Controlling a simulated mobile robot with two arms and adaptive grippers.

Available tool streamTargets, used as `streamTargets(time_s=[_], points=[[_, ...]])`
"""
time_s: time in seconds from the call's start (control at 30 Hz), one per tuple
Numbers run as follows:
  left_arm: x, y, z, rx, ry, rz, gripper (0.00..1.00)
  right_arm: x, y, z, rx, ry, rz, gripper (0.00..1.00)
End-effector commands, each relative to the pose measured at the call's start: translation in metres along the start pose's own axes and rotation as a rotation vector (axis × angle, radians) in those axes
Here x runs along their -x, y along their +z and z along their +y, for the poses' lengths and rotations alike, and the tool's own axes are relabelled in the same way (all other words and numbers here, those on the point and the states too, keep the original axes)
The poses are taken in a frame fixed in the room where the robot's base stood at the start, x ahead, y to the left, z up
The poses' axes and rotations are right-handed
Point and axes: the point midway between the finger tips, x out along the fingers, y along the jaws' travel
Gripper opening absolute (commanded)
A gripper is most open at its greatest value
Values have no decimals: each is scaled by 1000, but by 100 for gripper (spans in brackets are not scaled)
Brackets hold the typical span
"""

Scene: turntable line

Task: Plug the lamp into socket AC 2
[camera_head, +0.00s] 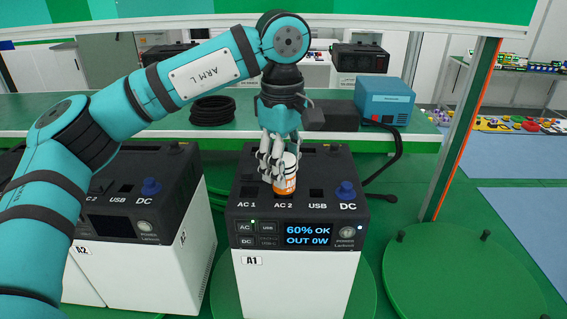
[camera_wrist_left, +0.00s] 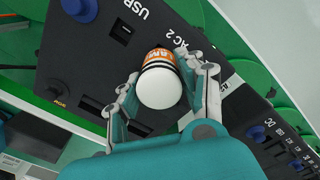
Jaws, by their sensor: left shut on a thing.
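My left gripper (camera_head: 278,165) is shut on the lamp (camera_head: 287,182), a small white and orange cylinder. It holds the lamp over the top of power station A1 (camera_head: 293,280), just behind the AC 2 label (camera_head: 283,205). The lamp and fingers cover the AC 2 socket, so I cannot tell whether the lamp's lower end is in it. In the left wrist view the lamp's white end (camera_wrist_left: 160,88) sits between the fingers (camera_wrist_left: 162,105), beside the AC 2 label. The A1 screen (camera_head: 308,234) reads 60% OK, OUT 0W. My right gripper is not in view.
A second station, A2 (camera_head: 140,265), stands close on the left. A blue knob (camera_head: 345,189) rises at A1's DC port. A black cable (camera_head: 394,150) hangs at A1's right. A blue box (camera_head: 384,97) and coiled cable (camera_head: 212,110) lie on the bench behind.

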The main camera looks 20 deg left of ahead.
Motion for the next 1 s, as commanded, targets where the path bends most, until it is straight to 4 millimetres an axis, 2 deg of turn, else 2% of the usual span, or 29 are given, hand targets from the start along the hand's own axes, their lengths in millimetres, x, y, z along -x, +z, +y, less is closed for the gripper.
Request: streamTargets(time_s=[0.17, 0.2, 0.4, 0.67, 0.77, 0.87, 1.0], points=[[-4, 0, 0, 0, 1, 0, 0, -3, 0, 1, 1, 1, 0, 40], [-3, 0, 0, 0, 1, 0, 42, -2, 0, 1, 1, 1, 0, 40], [-3, 0, 0, 0, 0, 0, 66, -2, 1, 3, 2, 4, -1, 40], [-2, 0, 0, 0, 0, 0, 66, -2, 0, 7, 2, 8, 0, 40], [5, 0, 0, 0, 1, 0, 66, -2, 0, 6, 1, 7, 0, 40], [20, 0, 0, 1, 3, -1, 66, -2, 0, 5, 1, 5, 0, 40], [51, 1, 1, 1, 5, -1, 66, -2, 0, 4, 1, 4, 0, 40]])
